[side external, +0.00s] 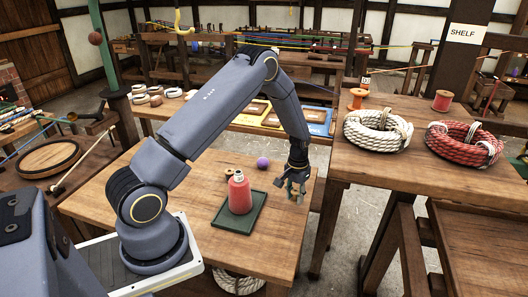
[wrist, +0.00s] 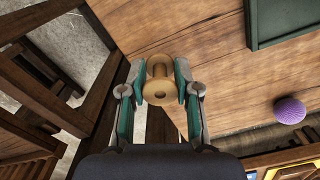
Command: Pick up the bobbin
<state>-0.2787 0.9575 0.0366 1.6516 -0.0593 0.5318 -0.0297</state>
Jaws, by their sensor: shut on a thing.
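My gripper (wrist: 159,88) is shut on the bobbin (wrist: 158,80), a pale wooden spool with a wide flange and a hole in its middle. The fingers press on its left and right sides in the wrist view. In the side external view my gripper (side external: 293,191) points down near the right edge of the wooden table. The bobbin is mostly hidden there by the fingers, and I cannot tell whether it touches the table top.
A red bottle (side external: 239,194) stands on a green tray (side external: 253,219), left of my gripper. A purple ball (side external: 263,162) and a small brown spool (side external: 229,173) lie behind the tray. On the right, a higher shelf holds a white rope coil (side external: 377,131) and a red one (side external: 464,145).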

